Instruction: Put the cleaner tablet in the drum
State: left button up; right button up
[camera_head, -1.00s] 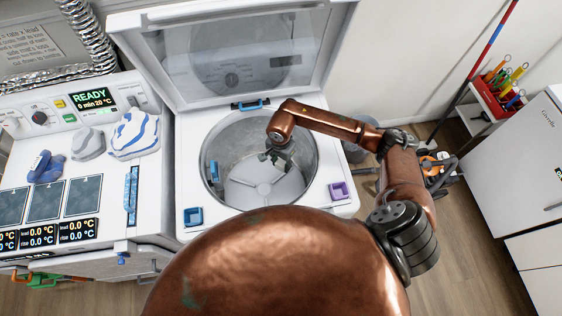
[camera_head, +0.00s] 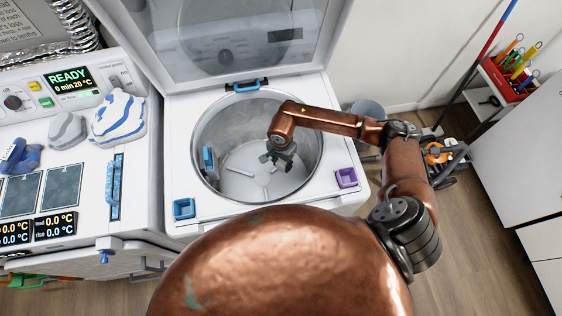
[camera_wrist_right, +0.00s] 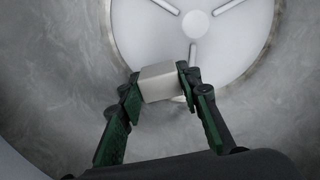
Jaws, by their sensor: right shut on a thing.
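The drum (camera_head: 224,133) is the open round metal tub of the top-loading washer, with a white spoked disc (camera_head: 258,180) at its bottom. My right gripper (camera_head: 279,156) reaches inside the drum's opening, above the disc. In the right wrist view my right gripper (camera_wrist_right: 160,85) is shut on the cleaner tablet (camera_wrist_right: 160,82), a small pale grey-white block held between its two green-padded fingers. The tablet is hard to make out in the head view. Grey drum wall and the disc show beyond it. My left gripper is not in view.
The washer lid (camera_head: 235,45) stands open behind the drum. At left, a machine with a READY display (camera_head: 69,78) carries folded cloths (camera_head: 119,117).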

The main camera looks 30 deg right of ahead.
jog(key=shift+f, duration=0.2)
jog(key=o, duration=1.2)
notch_tip(320, 180, up, 12)
dwell(0.6)
